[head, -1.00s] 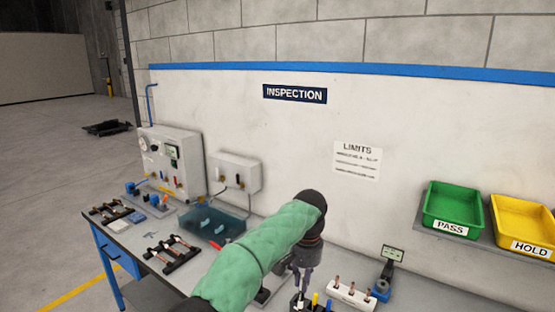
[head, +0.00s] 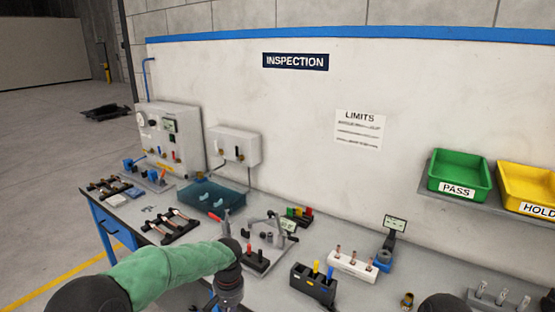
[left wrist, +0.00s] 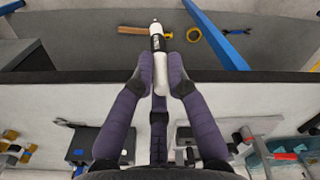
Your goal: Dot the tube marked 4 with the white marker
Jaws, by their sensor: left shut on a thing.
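My left gripper (left wrist: 159,78) is shut on the white marker (left wrist: 158,43), which has a black band and a dark tip pointing away from the fingers. In the head view my left arm comes in at the lower left, its wrist low at the bench's front; the fingers and marker are not clear there. Copper tubes (head: 172,228) lie across a black rack on the left of the bench, with another similar rack (head: 109,188) behind. A white block (head: 353,267) holds upright copper pieces. No number 4 is readable. My right gripper is not in view.
A black holder (head: 313,283) with yellow and blue markers stands at the bench centre. Green (head: 460,175) and yellow (head: 526,187) bins sit on the right shelf.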

